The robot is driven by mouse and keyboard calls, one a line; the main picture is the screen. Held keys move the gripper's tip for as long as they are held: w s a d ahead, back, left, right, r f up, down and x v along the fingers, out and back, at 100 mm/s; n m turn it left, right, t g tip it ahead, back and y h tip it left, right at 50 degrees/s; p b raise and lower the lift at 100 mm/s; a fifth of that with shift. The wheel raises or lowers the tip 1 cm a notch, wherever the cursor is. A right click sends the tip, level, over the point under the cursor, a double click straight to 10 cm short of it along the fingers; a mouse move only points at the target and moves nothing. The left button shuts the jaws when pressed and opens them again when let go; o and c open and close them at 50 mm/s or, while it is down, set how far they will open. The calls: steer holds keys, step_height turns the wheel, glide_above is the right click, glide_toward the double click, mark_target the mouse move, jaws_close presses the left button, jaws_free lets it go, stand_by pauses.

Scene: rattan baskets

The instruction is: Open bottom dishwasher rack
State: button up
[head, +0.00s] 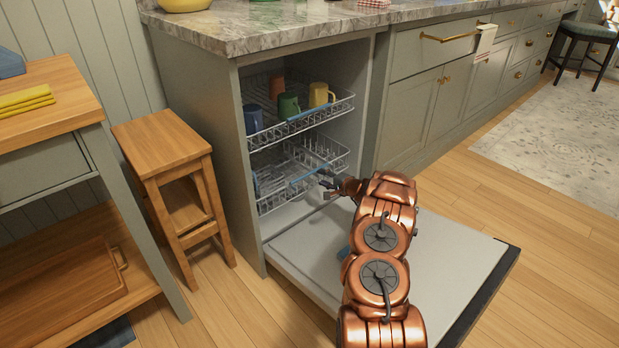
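The dishwasher stands open under the counter. Its door (440,262) lies folded down flat above the floor. The bottom rack (285,178), a grey wire basket with a blue strip along its front, sits inside the cabinet below the top rack (297,124). My gripper (326,184) is at the front right of the bottom rack, over the door. Its fingers are small and dark here, and I cannot tell whether they touch the rack or are open or shut. My copper arm hides part of the door.
The top rack holds several mugs, among them a green mug (289,105) and a yellow mug (320,95). A wooden stool (165,150) stands left of the dishwasher, near its left side. A wooden-topped table (45,105) is further left.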

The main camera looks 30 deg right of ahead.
mark_target(312, 173)
steer(key=d+b+x, duration=0.1)
steer(key=b+x, duration=0.1)
steer(key=x, duration=0.5)
steer(key=shift+w+f, duration=0.25)
steer(key=shift+f, duration=0.2)
steer(key=shift+a, duration=0.1)
jaws_close()
stand_by(0.6)
